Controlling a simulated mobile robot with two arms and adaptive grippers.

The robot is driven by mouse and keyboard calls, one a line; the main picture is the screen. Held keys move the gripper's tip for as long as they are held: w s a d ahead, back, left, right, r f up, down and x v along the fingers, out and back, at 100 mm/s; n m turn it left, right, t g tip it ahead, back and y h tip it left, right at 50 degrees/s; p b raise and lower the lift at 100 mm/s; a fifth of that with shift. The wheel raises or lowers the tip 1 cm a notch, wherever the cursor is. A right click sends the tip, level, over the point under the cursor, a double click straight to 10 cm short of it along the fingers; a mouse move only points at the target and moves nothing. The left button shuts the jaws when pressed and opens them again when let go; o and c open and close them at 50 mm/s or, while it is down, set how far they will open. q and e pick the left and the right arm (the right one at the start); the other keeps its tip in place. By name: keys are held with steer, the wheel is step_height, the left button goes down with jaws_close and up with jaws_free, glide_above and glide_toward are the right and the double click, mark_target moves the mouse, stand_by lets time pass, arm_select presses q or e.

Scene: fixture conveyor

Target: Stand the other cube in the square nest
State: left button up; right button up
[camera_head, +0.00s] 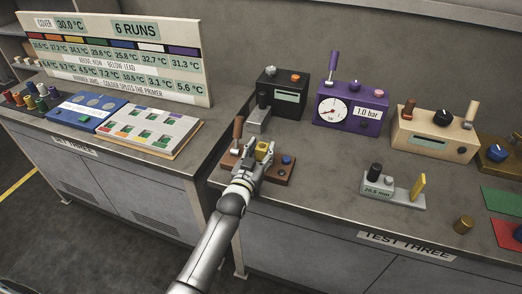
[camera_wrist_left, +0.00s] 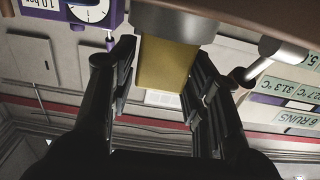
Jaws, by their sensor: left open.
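A yellow cube (camera_head: 262,146) is at the brown fixture (camera_head: 284,176) in the head view. My left gripper (camera_head: 259,153) reaches in from the front, open, with its fingers on either side of the cube. In the left wrist view the yellow cube (camera_wrist_left: 166,66) stands between the two spread fingers of the gripper (camera_wrist_left: 163,85), with a visible gap to the left one. A grey round part (camera_wrist_left: 175,20) adjoins the cube there. I cannot make out a square nest; the gripper hides part of the fixture. My right gripper is not in view.
The brown fixture carries a brown-handled lever (camera_head: 238,128) and a blue knob (camera_head: 286,160). Behind stand a black box (camera_head: 282,92) and a purple gauge box (camera_head: 350,106). A grey gauge block (camera_head: 385,192) and a brass cylinder (camera_head: 463,225) are at the right. Bare bench (camera_head: 325,180) lies between.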

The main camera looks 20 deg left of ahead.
arm_select(q)
steer(key=o, duration=0.4)
steer(key=shift+s, duration=0.1)
steer(key=s, duration=1.1)
steer(key=shift+s+a, duration=0.25)
steer(key=shift+s, duration=0.15)
